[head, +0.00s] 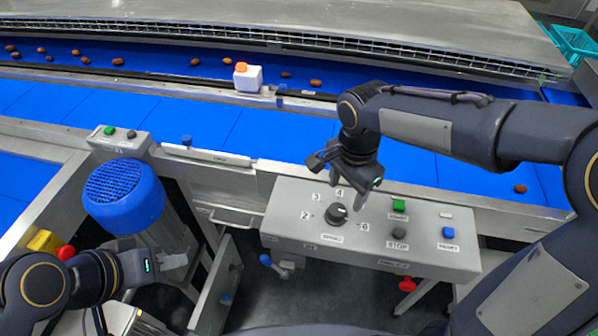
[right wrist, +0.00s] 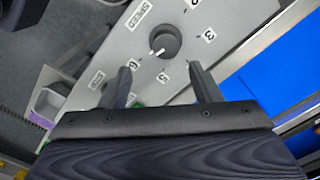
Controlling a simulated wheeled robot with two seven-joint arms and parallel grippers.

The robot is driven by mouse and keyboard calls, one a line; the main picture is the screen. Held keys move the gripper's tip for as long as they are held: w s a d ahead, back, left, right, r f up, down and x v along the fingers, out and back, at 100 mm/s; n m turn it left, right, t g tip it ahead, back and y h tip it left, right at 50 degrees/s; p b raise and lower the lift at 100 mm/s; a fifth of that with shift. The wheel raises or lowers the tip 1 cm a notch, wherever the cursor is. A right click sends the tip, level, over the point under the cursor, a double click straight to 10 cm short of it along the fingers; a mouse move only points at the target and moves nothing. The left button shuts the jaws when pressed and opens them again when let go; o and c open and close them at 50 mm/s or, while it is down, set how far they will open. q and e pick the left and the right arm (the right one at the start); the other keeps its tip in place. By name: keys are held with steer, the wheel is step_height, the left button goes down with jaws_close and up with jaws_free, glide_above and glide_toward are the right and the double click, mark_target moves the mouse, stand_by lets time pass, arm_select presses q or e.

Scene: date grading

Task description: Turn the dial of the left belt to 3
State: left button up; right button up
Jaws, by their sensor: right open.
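A dark round speed dial (head: 337,213) sits on a grey control panel (head: 290,228), ringed by printed numbers. In the right wrist view, the dial (right wrist: 165,41) has a white pointer mark facing lower left, towards the 5–6 side. The 3 (head: 317,197) is printed at its upper left in the head view. My right gripper (head: 346,180) is open above the dial. Its fingers (right wrist: 161,82) are apart, empty and not around the dial; one hides part of the numbers. My left gripper (head: 168,264) is low at the left, away from the panel; its jaws are unclear.
Beside the dial are a green start button (head: 399,204), a dark stop button (head: 400,235) and a blue button (head: 448,232). A red knob (head: 407,284) is below. A blue motor (head: 124,194) and a smaller panel (head: 120,143) stand left. Blue belts with dates run behind.

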mark_target(338, 209)
steer(key=shift+w+a+f, duration=0.1)
steer(key=shift+w+a, duration=0.35)
steer(key=shift+f, duration=0.35)
step_height(338, 209, down, 7)
steer(key=shift+s, duration=0.1)
steer(key=shift+c, duration=0.3)
steer(key=c, duration=0.9)
